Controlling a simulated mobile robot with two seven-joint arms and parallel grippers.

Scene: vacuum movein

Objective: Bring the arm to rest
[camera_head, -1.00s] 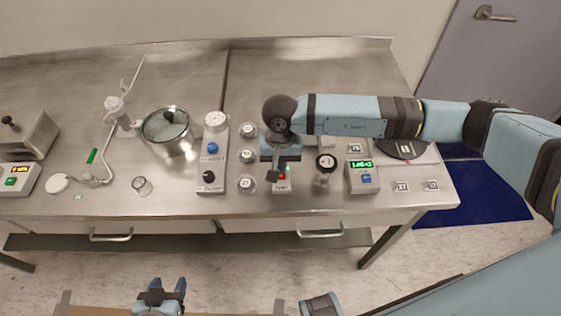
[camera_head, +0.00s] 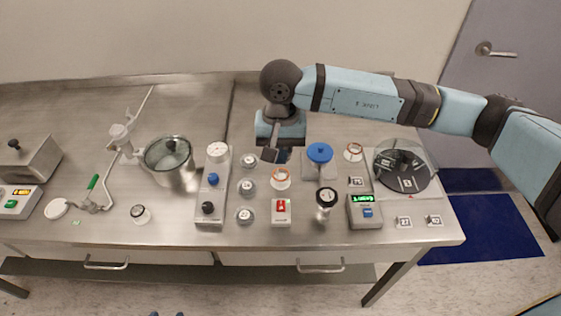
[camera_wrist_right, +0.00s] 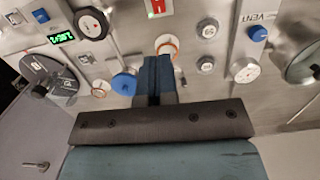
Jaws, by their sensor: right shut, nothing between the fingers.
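My right arm comes in from the right over the bench. Its gripper (camera_head: 269,154) is shut and empty above the bench, behind the small white box with a red switch (camera_head: 281,211). In the right wrist view the blue fingers (camera_wrist_right: 158,72) are together, with nothing between them. Their tips appear close to an orange-rimmed round port (camera_wrist_right: 166,46), but contact cannot be told.
The steel bench (camera_head: 110,235) holds a lidded pot (camera_head: 172,164), a valve panel (camera_head: 211,190), a blue-topped part (camera_head: 319,153), a black-topped part (camera_head: 326,198), a green-display gauge (camera_head: 364,212) and a dark round plate (camera_head: 404,172). The bench's back is clear.

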